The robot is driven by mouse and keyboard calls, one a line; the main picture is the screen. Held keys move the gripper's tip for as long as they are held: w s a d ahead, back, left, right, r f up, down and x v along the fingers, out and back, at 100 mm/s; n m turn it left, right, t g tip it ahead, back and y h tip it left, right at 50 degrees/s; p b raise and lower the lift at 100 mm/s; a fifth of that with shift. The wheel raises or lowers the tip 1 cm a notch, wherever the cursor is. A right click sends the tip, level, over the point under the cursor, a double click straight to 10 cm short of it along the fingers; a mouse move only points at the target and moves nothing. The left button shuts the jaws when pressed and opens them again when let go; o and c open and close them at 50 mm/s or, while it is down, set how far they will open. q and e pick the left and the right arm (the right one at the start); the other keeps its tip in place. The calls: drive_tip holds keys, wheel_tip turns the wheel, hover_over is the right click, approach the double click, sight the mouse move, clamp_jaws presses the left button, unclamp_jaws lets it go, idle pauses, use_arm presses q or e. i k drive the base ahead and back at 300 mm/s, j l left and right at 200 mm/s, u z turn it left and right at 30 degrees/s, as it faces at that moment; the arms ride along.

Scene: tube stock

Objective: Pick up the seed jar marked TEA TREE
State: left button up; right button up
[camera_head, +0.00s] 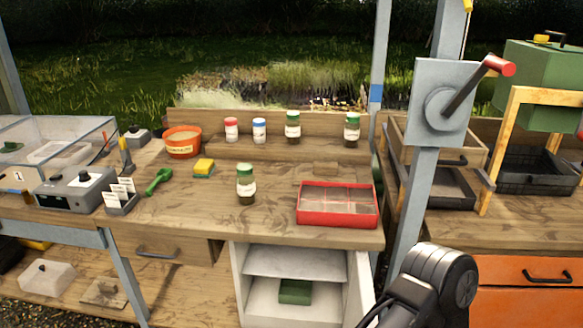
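Three green-lidded jars with pale labels stand upright on the wooden bench. One jar (246,186) is at the front middle, another jar (293,128) is at the back, and a third jar (352,130) is at the back right. Two smaller white jars, one with a red lid (231,130) and one with a blue lid (259,131), stand at the back left of these. The label words are too small to read, so I cannot tell which is TEA TREE. A dark part of my arm shows at the bottom right. Neither gripper is in view.
A red divided tray (337,225) lies right of the front jar. An orange pot (183,143), a yellow-green sponge (203,168), a green scoop (158,181) and a card holder (121,202) are to the left. A grey post (418,190) with a red-handled crank stands at right.

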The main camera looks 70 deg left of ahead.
sight(245, 185)
drive_tip(key=k+j+z, duration=0.1)
drive_tip(key=k+j, duration=0.15)
drive_tip(key=j, duration=0.35)
drive_tip(key=k+j+z, duration=0.1)
drive_tip(key=k+j, duration=0.2)
drive_tip(key=j, duration=0.25)
drive_tip(key=k+j, duration=0.35)
drive_tip(key=j, duration=0.2)
drive_tip(key=k+j+z, duration=0.15)
drive_tip(key=k+j, duration=0.15)
drive_tip(key=j, duration=0.2)
drive_tip(key=k+j+z, duration=0.1)
drive_tip(key=k+j, duration=0.25)
drive_tip(key=j, duration=0.15)
